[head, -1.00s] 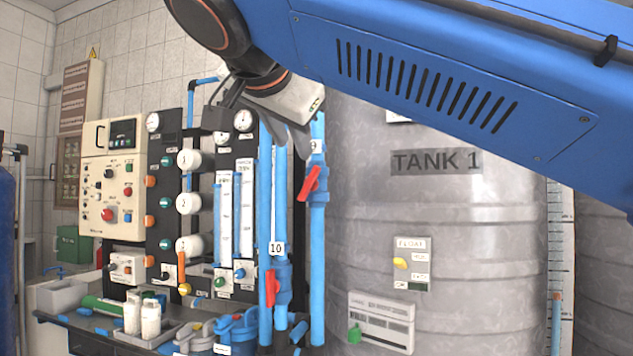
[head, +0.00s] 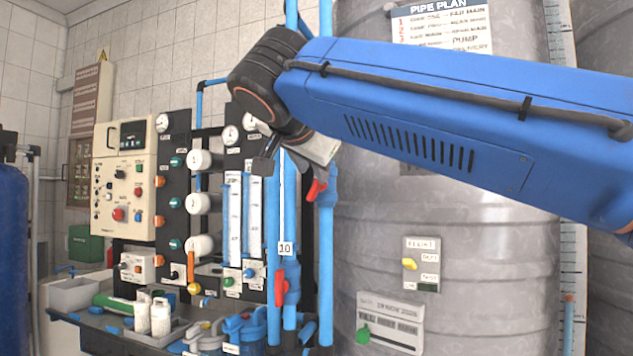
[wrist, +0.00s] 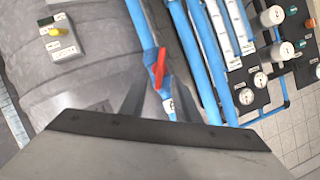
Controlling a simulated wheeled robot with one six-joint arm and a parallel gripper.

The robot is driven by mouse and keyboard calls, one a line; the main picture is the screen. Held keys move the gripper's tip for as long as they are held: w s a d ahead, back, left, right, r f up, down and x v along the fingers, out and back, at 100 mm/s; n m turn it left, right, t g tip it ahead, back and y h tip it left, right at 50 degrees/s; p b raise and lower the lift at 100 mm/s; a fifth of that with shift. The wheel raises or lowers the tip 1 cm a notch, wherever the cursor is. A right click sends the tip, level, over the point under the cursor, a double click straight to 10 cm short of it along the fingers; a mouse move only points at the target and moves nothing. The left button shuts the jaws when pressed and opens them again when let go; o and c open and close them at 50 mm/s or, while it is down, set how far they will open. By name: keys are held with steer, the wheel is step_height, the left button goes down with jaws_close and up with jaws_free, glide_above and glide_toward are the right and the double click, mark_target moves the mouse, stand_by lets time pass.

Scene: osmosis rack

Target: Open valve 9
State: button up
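Valve 9 is a red lever handle (head: 316,190) on the right-hand blue vertical pipe beside the grey tank. In the head view my arm and gripper cover its upper part and its number tag. In the wrist view the red handle (wrist: 158,68) lies at a slight slant to its blue pipe, with a small pale tag (wrist: 171,104) nearer the fingers. My gripper (wrist: 160,104) is open and empty, its two grey fingers apart either side of the pipe's line in that view. Contact with the handle is not visible.
Valve 10, another red handle (head: 280,288), is on the neighbouring pipe to the left, below its tag (head: 285,248). The tank (head: 450,290) stands close on the right. Gauges and flow tubes (head: 233,215) stand left. Bottles (head: 160,316) stand on the bench.

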mark_target(316, 181)
steer(key=shift+x, duration=3.2)
jaws_close()
